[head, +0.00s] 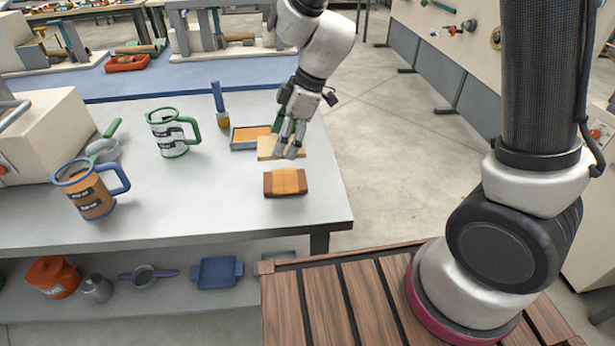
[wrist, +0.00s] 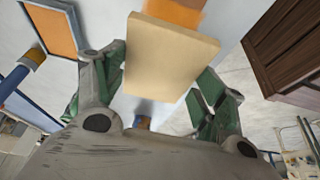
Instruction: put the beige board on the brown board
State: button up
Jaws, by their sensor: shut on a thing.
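The beige board (head: 267,148) is held between the fingers of my gripper (head: 292,150). In the wrist view the board (wrist: 170,60) fills the middle, with a green-padded finger on each side of my gripper (wrist: 162,88). The brown board (head: 285,183) lies on the grey table near its right front edge, just in front of the beige board in the head view. It shows as an orange-brown patch (wrist: 178,11) partly hidden behind the beige board in the wrist view. The two boards look apart. The height of the beige board above the table is hard to tell.
A blue-grey tray with an orange inside (head: 234,144) sits behind the beige board. A green-rimmed mug (head: 170,135) and an orange-brown mug (head: 90,195) stand to the left. The table (head: 190,205) is clear left of the brown board.

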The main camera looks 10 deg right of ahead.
send_over(283, 180)
jog(key=d, duration=0.2)
jog(key=f, duration=0.5)
jog(key=shift+a+f, duration=0.2)
jog(key=shift+f, duration=0.1)
jog(key=shift+s+f, duration=0.1)
jog(key=shift+f, duration=2)
jog(key=shift+f, duration=0.1)
jog(key=o, duration=1)
jog(key=shift+a, duration=0.1)
